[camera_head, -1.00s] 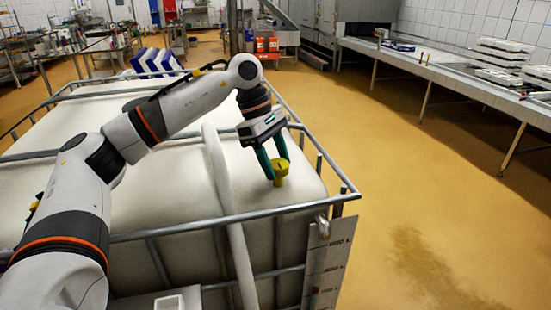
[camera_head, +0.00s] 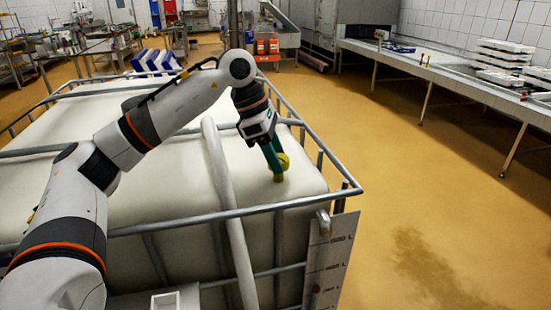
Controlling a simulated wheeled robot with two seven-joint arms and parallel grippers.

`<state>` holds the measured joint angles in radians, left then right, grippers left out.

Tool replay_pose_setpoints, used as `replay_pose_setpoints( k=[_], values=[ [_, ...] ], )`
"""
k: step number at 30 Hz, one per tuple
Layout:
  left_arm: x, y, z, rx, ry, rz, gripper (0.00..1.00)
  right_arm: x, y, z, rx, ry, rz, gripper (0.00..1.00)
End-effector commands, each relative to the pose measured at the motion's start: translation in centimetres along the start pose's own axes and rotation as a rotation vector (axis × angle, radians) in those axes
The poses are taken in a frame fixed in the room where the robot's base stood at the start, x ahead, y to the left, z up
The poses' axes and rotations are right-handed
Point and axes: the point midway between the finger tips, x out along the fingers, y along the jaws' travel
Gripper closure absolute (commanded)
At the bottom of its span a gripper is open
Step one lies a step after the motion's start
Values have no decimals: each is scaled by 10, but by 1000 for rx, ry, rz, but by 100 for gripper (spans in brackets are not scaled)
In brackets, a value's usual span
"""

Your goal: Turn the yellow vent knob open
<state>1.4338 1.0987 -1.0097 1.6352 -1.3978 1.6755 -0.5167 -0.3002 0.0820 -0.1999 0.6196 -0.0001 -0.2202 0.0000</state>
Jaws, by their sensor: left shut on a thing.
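The yellow vent knob (camera_head: 283,161) stands on top of the white tank (camera_head: 160,190), near its right front corner. My left gripper (camera_head: 276,166) reaches down to it from above, with its green fingers shut on the knob. The fingers now line up one behind the other and hide part of the knob. A short yellow stem shows below the fingertips. My right gripper is not in view.
A metal cage rail (camera_head: 250,208) runs around the tank top, close to the knob. A thick pale pipe (camera_head: 220,180) crosses the tank left of my gripper. A long table (camera_head: 450,70) with white trays stands at the right. Open floor lies between.

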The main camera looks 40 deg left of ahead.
Motion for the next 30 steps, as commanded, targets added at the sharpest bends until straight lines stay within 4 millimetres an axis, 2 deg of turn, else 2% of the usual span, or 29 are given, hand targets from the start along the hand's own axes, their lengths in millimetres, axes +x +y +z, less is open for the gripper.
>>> replay_pose_setpoints(
  k=[12,30],
  values=[
    [0,2,-1,-362,3,-155,80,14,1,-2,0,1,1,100],
    [0,5,-4,-863,6,-362,80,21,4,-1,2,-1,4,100]
  ],
)
